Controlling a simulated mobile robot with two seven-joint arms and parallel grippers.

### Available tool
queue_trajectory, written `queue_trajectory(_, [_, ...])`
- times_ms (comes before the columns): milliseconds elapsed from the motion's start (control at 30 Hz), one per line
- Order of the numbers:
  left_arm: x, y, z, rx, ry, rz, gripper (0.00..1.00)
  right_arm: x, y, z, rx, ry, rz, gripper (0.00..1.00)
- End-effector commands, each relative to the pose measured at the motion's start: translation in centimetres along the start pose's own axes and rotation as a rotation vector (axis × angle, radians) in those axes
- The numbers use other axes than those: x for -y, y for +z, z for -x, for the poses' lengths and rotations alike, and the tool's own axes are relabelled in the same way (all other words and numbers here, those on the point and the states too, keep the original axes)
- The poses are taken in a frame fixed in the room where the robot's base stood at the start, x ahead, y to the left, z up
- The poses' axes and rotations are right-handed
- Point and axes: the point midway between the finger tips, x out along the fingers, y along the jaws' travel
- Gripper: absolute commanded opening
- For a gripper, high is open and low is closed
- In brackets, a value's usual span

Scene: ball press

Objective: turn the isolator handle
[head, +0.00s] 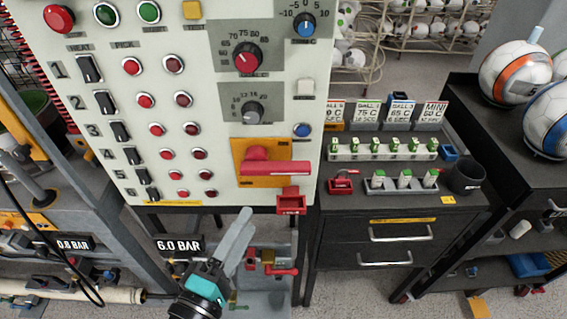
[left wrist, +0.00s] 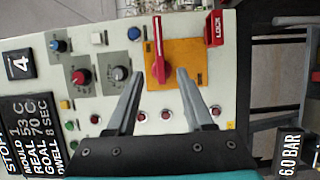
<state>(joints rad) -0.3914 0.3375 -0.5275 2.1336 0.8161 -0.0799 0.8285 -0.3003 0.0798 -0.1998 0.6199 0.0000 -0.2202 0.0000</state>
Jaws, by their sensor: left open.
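The isolator handle (head: 276,165) is a red bar on an orange plate (head: 247,182), low on the right of the pale control panel. It lies roughly level in the head view, its round hub at the left end. In the left wrist view the handle (left wrist: 158,45) runs up the picture, hub end lowest. My left gripper (head: 245,216), teal with grey fingers, is open and empty below the plate in the head view. In the left wrist view its fingertips (left wrist: 160,74) stand either side of the hub end; I see no contact. My right gripper is in neither view.
A red lock tag (head: 290,202) hangs just below the plate. Dials, buttons and rocker switches cover the panel (head: 215,110). A 6.0 BAR sign (head: 179,246) and red-handled pipework (head: 272,265) are near my left gripper. A black drawer cabinet (head: 350,240) stands to the right.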

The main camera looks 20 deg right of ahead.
Motion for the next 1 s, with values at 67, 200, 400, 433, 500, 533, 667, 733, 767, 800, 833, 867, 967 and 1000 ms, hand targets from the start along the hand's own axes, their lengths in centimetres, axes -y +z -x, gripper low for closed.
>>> queue_trajectory(67, [-0.3,0.0,-0.4,0.001,0.006,0.006,0.53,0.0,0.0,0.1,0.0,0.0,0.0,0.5])
queue_trajectory(200, [-0.3,0.0,-2.0,0.0,0.007,0.005,0.53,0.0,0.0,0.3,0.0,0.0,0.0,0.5])
queue_trajectory(400, [-0.3,0.0,-6.0,0.0,0.007,0.002,0.53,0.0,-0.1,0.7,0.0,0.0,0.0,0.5])
queue_trajectory(433, [-0.4,0.0,-6.6,-0.001,0.007,0.002,0.53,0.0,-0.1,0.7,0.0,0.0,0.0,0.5])
queue_trajectory(500, [-0.3,0.1,-8.0,0.001,0.006,0.002,0.53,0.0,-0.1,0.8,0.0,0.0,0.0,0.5])
queue_trajectory(533, [-0.3,0.0,-8.6,0.001,0.006,0.001,0.53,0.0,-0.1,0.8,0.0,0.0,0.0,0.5])
queue_trajectory(667, [-0.3,0.0,-11.0,0.001,0.005,0.001,0.53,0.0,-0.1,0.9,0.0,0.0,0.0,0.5])
queue_trajectory(733, [-0.3,0.0,-12.1,0.001,0.005,0.001,0.53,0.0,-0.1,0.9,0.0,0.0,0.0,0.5])
queue_trajectory(767, [-0.2,0.0,-12.5,0.001,0.004,0.0,0.53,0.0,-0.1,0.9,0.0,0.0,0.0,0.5])
queue_trajectory(800, [-0.3,0.0,-13.1,0.001,0.004,0.0,0.53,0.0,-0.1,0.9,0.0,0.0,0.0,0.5])
queue_trajectory(833, [-0.2,0.0,-13.4,0.001,0.003,0.0,0.53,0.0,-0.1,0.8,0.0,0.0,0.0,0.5])
queue_trajectory(867, [-0.2,0.0,-13.7,0.001,0.003,0.0,0.53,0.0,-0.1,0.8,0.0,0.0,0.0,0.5])
queue_trajectory(967, [-0.1,0.0,-14.5,0.0,0.003,0.0,0.53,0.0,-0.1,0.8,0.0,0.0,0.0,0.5])
queue_trajectory(1000, [-0.1,0.0,-14.8,0.0,0.003,0.0,0.53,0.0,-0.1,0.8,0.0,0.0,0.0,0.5])
